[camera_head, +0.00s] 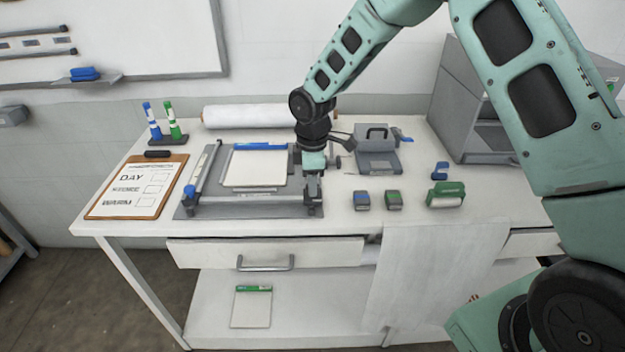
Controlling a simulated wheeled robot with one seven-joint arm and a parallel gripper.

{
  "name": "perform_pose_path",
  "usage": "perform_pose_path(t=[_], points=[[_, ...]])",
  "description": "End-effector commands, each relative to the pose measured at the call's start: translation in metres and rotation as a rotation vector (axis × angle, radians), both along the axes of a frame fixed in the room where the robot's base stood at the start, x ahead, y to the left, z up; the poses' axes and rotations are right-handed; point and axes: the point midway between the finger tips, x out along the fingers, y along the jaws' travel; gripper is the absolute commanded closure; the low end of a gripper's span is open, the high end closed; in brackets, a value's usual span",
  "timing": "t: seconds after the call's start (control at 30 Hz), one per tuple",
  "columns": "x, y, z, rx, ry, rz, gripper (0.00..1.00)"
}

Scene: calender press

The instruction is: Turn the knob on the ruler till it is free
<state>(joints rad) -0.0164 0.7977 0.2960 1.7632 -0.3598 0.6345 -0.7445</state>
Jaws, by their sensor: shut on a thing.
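The ruler (250,200) is a grey bar across the front of the flat grey press bed (225,211) on the table. A blue knob (189,191) stands at the ruler's left end. My gripper (313,197) points down at the ruler's right end and is shut. What is between its fingers is hidden at this angle; it sits where a knob at that end would be. A pad of white paper with a blue top edge (256,168) lies on the bed behind the ruler.
A clipboard (137,188) lies left of the press, with upright markers (162,122) behind it. A paper roll (250,115) lies at the back. Stamps (362,200), a grey hole punch (378,158) and a green stamp (446,194) stand to the right. A cloth (437,275) hangs over the front edge.

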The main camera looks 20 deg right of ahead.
Motion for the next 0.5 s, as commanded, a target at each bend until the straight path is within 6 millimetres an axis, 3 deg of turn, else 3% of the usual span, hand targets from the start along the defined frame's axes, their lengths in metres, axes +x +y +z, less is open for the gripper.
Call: perform_pose_path(t=[0.4,0.43,0.5], points=[[0.0006,0.0005,0.0009,0.0,-0.002,0.009,0.93],[0.0006,0.0005,0.0009,0.0,-0.002,0.009,0.62],[0.0005,0.0005,0.0008,0.0,-0.002,0.008,0.48]])
